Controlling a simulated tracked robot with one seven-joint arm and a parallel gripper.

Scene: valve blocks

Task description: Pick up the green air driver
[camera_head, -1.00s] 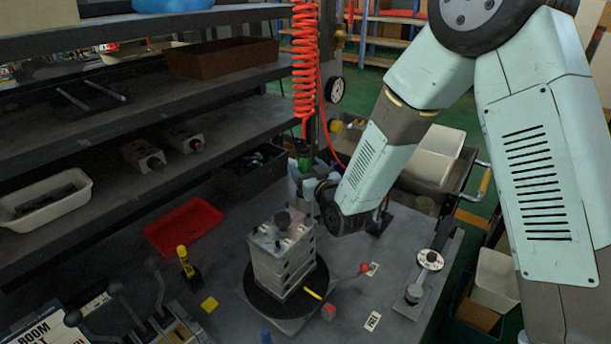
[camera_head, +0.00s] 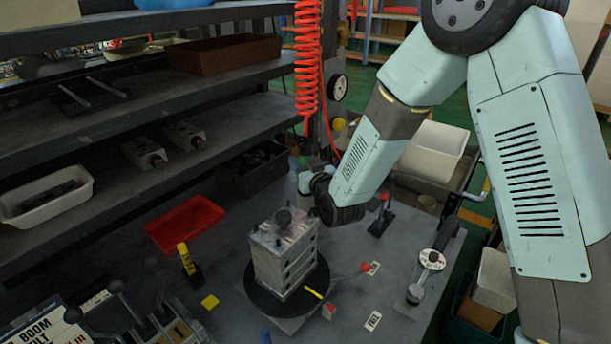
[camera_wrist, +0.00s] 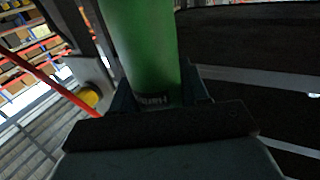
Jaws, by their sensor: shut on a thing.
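The green air driver (camera_wrist: 142,45) fills the upper middle of the wrist view as a smooth green cylinder with a dark lettered band at its lower end. My gripper (camera_wrist: 160,98) is shut on it, with dark fingers on both sides of the cylinder. In the head view, my gripper (camera_head: 306,182) is at the back of the bench, behind the valve block stack. Only a little green shows there, close to the gripper, and my wrist hides much of that spot.
A grey valve block stack (camera_head: 285,252) stands on a black round turntable (camera_head: 262,300). A red coiled hose (camera_head: 307,65) hangs by a post above the gripper. A red tray (camera_head: 185,224) lies left, below dark shelves (camera_head: 215,135). A lever stand (camera_head: 428,265) is at right.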

